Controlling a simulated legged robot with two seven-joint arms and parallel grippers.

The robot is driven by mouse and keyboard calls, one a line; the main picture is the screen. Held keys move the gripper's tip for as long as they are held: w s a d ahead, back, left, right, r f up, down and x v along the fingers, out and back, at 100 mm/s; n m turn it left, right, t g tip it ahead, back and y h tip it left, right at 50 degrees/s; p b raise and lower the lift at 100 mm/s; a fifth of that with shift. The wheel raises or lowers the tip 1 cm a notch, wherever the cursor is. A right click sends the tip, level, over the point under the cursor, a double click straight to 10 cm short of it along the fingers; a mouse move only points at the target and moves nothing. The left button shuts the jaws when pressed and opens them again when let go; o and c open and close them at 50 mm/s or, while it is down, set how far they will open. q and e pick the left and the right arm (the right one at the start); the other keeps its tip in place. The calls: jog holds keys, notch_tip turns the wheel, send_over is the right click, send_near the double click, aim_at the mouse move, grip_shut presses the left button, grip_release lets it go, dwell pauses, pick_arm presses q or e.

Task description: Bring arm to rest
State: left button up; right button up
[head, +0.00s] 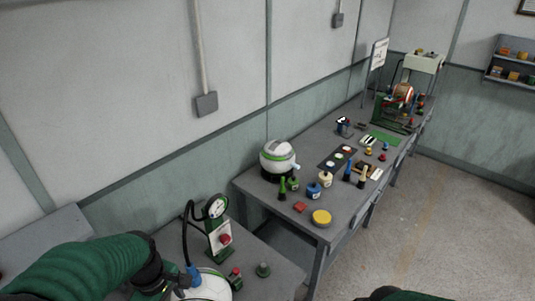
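My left arm, in a green sleeve, comes in at the lower left of the head view. Its dark gripper end (168,284) is beside a white ball-shaped thing (208,288), which is cut off by the bottom edge. I cannot tell whether they touch, and its fingers cannot be made out. A blue part (192,274) shows between them. Of my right arm, only a strip of green sleeve and a dark wrist part show at the bottom edge. The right gripper's fingers are out of the picture.
A gauge stand (218,236) with a red knob and black hose stands on the near table. Beyond, a long grey table (262,197) carries a white and green ball (278,158), several small coloured items and a green-framed machine (398,108). Open floor (440,220) lies right.

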pick_arm(q)
jog(key=s+d+f+m+t+b, duration=0.1)
jog(key=d+f+m+b, duration=0.1)
jog(key=f+m+b, duration=0.5)
jog(key=s+d+f+m+t+b, duration=0.1)
jog(key=d+f+m+b, duration=0.1)
jog(key=f+m+b, duration=0.4)
notch_tip(320, 180, down, 4)
jog(key=shift+s+f+m+b, duration=0.1)
jog(key=shift+s+m+b, duration=0.15)
jog(key=shift+m+b, duration=0.15)
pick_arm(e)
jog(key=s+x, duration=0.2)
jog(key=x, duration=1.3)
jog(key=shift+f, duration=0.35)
pick_arm(q)
jog(key=shift+s+d, duration=0.1)
jog(key=shift+s, duration=0.05)
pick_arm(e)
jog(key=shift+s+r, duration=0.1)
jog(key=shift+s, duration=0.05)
